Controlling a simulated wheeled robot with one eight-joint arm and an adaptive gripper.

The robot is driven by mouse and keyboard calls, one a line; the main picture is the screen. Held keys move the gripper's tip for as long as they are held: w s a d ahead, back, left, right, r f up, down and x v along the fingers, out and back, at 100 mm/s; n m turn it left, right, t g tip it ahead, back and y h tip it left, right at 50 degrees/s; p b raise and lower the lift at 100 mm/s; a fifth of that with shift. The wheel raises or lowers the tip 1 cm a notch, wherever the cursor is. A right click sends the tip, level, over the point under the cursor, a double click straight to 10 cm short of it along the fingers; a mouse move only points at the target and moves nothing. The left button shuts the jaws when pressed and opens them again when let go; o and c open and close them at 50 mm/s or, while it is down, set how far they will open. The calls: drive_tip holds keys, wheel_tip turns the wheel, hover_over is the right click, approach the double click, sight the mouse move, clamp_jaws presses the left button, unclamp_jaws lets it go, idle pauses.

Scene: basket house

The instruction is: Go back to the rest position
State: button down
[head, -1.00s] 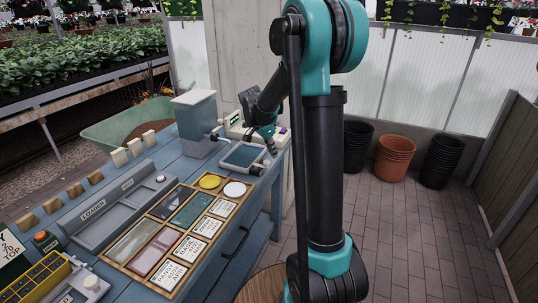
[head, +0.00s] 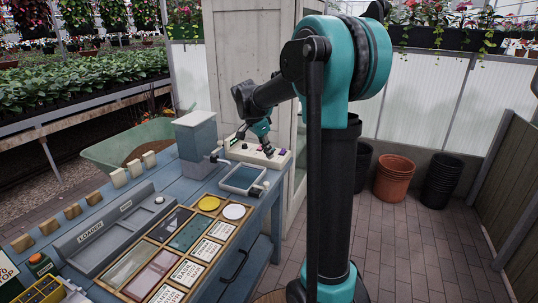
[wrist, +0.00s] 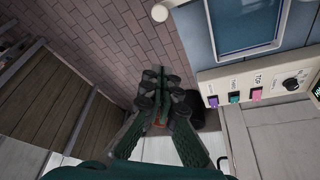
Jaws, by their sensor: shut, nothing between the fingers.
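My gripper (head: 267,150) is in the air above the far right end of the blue workbench (head: 190,172), close to a cream control panel (head: 262,154). In the wrist view my gripper (wrist: 162,88) is shut and empty, its fingertips together over the brick floor. The wrist view also shows the control panel (wrist: 272,82), with purple, teal and pink buttons and a black knob, to the right of the fingers.
A blue-grey framed tray (head: 243,178) stands in front of the panel, with a grey box (head: 196,135) to its left. A wooden rack (head: 150,254) holds cards and discs. Plant pots (head: 394,177) stand on the open floor at right.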

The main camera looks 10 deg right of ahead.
drive_tip(key=shift+s, duration=0.1)
drive_tip(key=s+f+n+t+y, duration=0.1)
drive_tip(key=s+f+n+y, duration=0.1)
drive_tip(key=s+f+n, duration=0.5)
drive_tip(key=s+f+n+t+y, duration=0.1)
drive_tip(key=s+f+n, duration=0.6)
drive_tip(key=s, duration=1.3)
wheel_tip(320, 180, down, 3)
drive_tip(key=shift+s+a+r+t+y, duration=0.25)
drive_tip(key=shift+t+y, duration=0.15)
drive_tip(key=shift+t, duration=0.1)
drive_tip(key=shift+w, duration=0.15)
